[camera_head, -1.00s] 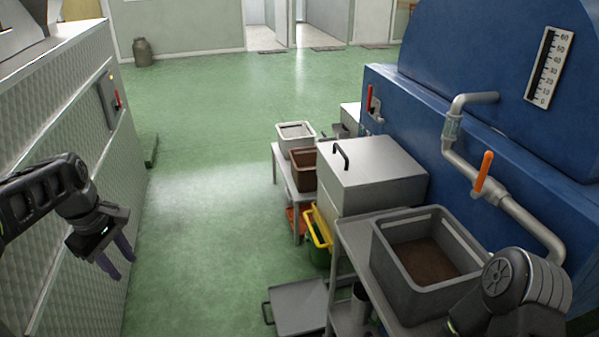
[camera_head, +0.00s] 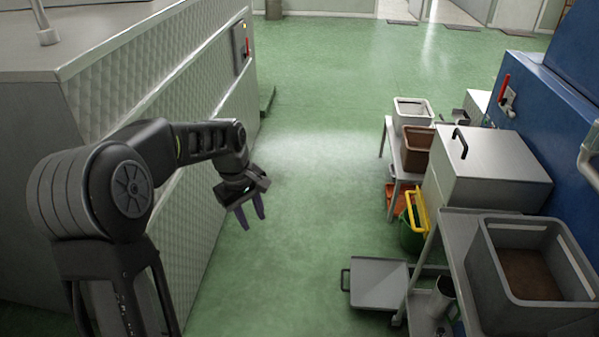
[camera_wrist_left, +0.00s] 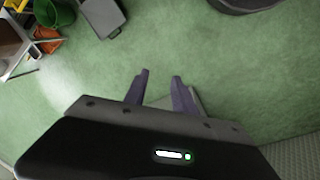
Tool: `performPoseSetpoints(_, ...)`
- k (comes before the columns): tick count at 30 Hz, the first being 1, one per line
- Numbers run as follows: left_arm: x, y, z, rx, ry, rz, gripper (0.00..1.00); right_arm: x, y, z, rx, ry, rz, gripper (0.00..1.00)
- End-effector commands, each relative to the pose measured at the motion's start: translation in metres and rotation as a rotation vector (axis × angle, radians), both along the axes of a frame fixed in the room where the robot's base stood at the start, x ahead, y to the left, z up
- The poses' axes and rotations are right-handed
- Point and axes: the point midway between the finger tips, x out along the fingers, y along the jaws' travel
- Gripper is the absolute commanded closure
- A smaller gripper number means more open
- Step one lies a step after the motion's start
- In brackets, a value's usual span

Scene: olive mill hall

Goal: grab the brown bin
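The brown bin (camera_head: 417,148) stands on a low grey table on the right side of the head view, between a white bin and a metal box. Its front is partly hidden by the metal box. My left gripper (camera_head: 251,217) hangs over the green floor left of the middle, well apart from the bin. Its two purple fingers are spread with nothing between them; they also show in the left wrist view (camera_wrist_left: 159,88). My right gripper is not in these views.
A white bin (camera_head: 413,112) stands behind the brown one. A grey bin (camera_head: 487,280) stands on the nearer table. A metal-clad cabinet (camera_head: 190,130) borders the left. The floor between is clear.

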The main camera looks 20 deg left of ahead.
Motion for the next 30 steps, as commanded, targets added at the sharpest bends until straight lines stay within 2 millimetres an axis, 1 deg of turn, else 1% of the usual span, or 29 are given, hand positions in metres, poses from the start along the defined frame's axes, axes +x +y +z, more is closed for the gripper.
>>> performPoseSetpoints(1,-0.001,-0.021,-0.037,-0.005,0.017,-0.077,0.68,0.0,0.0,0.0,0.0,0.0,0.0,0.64)
performPoseSetpoints(2,-0.002,-0.035,-0.059,-0.009,0.016,-0.131,0.68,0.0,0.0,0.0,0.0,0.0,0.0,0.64)
performPoseSetpoints(3,-0.006,-0.056,-0.091,-0.018,0.016,-0.207,0.68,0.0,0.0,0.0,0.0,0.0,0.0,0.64)
performPoseSetpoints(5,-0.02,-0.092,-0.142,-0.036,0.011,-0.333,0.68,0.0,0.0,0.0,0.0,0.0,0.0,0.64)
performPoseSetpoints(6,-0.035,-0.117,-0.175,-0.052,0.006,-0.416,0.68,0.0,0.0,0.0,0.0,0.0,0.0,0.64)
performPoseSetpoints(8,-0.065,-0.155,-0.219,-0.08,-0.008,-0.538,0.68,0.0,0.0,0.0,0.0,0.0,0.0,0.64)
performPoseSetpoints(9,-0.089,-0.18,-0.243,-0.1,-0.02,-0.612,0.68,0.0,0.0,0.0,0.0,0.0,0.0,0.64)
performPoseSetpoints(11,-0.126,-0.213,-0.271,-0.128,-0.039,-0.711,0.68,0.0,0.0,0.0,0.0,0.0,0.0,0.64)
performPoseSetpoints(12,-0.15,-0.231,-0.283,-0.145,-0.052,-0.766,0.68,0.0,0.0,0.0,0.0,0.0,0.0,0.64)
performPoseSetpoints(15,-0.197,-0.265,-0.299,-0.174,-0.086,-0.87,0.68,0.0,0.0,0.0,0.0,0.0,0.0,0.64)
performPoseSetpoints(18,-0.225,-0.282,-0.303,-0.188,-0.108,-0.929,0.68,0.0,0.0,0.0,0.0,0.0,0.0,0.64)
performPoseSetpoints(21,-0.232,-0.288,-0.303,-0.19,-0.121,-0.949,0.68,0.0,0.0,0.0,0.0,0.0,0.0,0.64)
performPoseSetpoints(30,-0.231,-0.287,-0.303,-0.188,-0.123,-0.95,0.68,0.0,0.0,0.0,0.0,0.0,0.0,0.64)
